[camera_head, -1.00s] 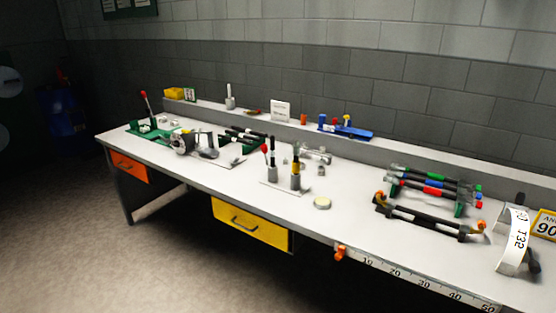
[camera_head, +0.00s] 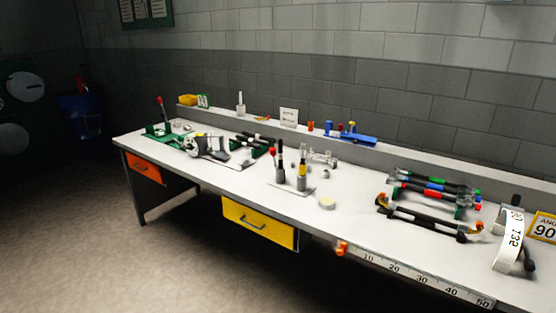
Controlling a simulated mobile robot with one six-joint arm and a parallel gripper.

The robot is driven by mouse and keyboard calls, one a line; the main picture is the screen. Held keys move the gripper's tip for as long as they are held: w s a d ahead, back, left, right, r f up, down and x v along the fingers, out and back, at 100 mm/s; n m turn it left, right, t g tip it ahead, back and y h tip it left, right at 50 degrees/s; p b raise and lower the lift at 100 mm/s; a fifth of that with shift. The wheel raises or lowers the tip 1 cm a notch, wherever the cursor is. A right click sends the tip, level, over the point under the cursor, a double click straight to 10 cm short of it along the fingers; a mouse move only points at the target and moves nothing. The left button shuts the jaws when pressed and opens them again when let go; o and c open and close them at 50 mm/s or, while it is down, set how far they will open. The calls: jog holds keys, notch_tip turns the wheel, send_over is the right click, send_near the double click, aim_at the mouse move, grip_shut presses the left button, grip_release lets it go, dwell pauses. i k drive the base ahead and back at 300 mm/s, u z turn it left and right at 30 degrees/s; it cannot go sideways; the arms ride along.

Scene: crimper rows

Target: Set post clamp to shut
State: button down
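A pair of grey posts (camera_head: 301,184) stands upright on a thin plate near the middle of the bench, one with a black top and one with a yellow and black top. A red-knobbed lever (camera_head: 272,153) stands upright beside the black-topped post. This looks like the post clamp, but I cannot be sure. It is too small to tell whether it is open or shut. A small orange clamp-like piece (camera_head: 342,247) sits at the front edge of the bench. My gripper is not in view.
The long white bench (camera_head: 355,228) stands along a grey block wall. A yellow drawer (camera_head: 258,223) and an orange drawer (camera_head: 144,169) hang under its front. A rack of dark rods (camera_head: 432,190) and a curved white scale (camera_head: 507,240) stand at right. The floor at left is clear.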

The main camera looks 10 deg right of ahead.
aim_at(272, 151)
jog(key=u, duration=0.1)
jog(key=i, duration=0.95)
jog(key=z, duration=0.3)
jog(key=k, duration=0.15)
jog(key=u, duration=2.15)
